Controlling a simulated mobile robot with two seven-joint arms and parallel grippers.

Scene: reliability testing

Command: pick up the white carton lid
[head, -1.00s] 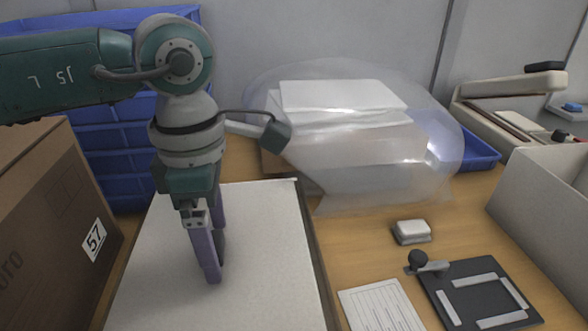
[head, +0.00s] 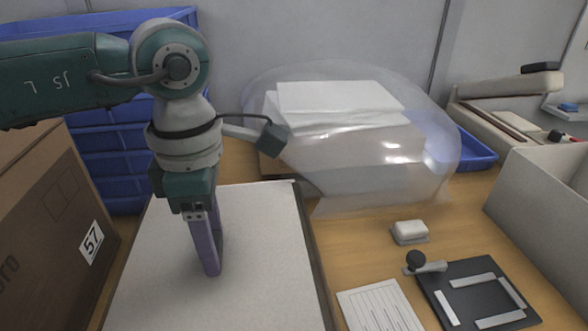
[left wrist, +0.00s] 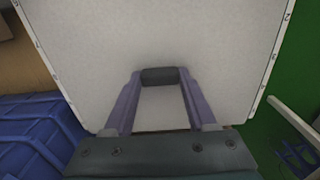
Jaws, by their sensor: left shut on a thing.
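A large flat white panel (head: 262,240) lies below my left arm in the head view. It looks like the white carton lid, but I cannot tell for certain. It also fills the middle of the left wrist view (left wrist: 215,50), with small marks along its side edges. My left gripper (head: 214,268) points down at the panel with its purple fingers. In the left wrist view the fingers are shut on a dark grey block (left wrist: 160,76) at their tips. Whether the block is fixed to the panel is not clear. My right gripper is not in view.
A brown carton (head: 55,215) stands at the left, with blue crates (head: 112,165) behind. A clear bag (head: 385,165) holding white material is at the back. A light grey open box (head: 545,215) stands right. A black plate (head: 478,292) and small white block (head: 409,231) lie on the table.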

